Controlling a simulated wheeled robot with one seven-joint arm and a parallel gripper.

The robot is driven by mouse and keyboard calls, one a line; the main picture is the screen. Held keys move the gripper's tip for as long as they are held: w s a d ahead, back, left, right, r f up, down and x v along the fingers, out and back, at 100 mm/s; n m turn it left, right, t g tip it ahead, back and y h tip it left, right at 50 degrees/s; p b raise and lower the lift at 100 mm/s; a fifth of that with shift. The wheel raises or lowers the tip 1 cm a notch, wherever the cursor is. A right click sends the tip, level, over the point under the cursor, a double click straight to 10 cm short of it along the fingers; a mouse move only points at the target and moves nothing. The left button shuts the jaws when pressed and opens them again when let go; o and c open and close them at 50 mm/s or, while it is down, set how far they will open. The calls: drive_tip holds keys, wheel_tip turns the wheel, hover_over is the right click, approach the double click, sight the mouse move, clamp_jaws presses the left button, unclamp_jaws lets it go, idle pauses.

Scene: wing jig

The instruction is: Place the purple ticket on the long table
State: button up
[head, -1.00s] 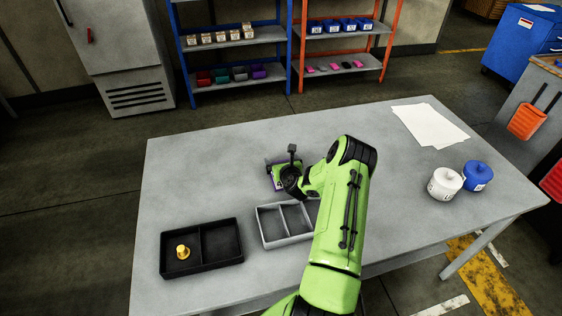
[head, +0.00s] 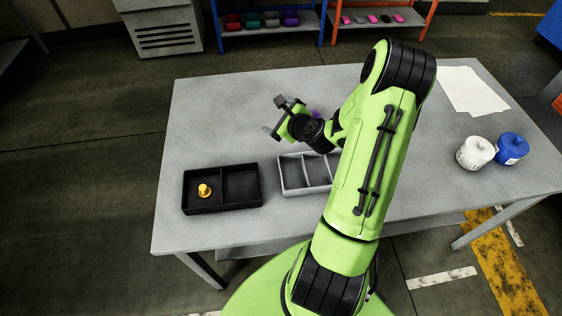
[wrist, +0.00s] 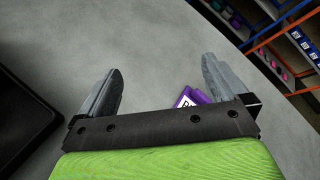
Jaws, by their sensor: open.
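The long table (head: 225,115) is grey and fills the middle of the head view; its top also shows in the wrist view (wrist: 150,40). The purple ticket (wrist: 190,98) has a white label and lies on the table, partly hidden behind my gripper's front edge. In the head view only a small purple bit (head: 316,113) shows behind my wrist. My gripper (head: 272,117) is above the table, its fingers spread with nothing between them. In the wrist view the two fingers of my gripper (wrist: 158,88) are wide apart, and the ticket is nearer the right finger.
A black two-part tray (head: 222,206) holding a yellow knob (head: 204,190) stands at the front left. A grey divided tray (head: 305,190) is beside it. White paper (head: 470,92), a white jar (head: 475,153) and a blue jar (head: 511,148) are at right. The far left tabletop is clear.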

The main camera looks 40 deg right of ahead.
drive_tip(key=s+a+r+n+g+y, duration=0.1)
drive_tip(key=s+a+r+n+g, duration=0.15)
drive_tip(key=a+r+n, duration=0.45)
drive_tip(key=s+a+r+n+g+y, duration=0.2)
drive_tip(key=s+a+r+n, duration=0.1)
drive_tip(key=a+n, duration=0.65)
drive_tip(key=s+a+r+n+g, duration=0.1)
drive_tip(key=s+a+r+n, duration=0.1)
drive_tip(key=s+r+n, duration=0.2)
drive_tip(key=s+a+r+n+g+h, duration=0.1)
drive_tip(key=s+a+r+n, duration=0.2)
drive_tip(key=s+n, duration=0.7)
drive_tip(key=s, duration=0.6)
drive_tip(key=shift+r, duration=0.35)
drive_tip(key=shift+a+r, duration=0.1)
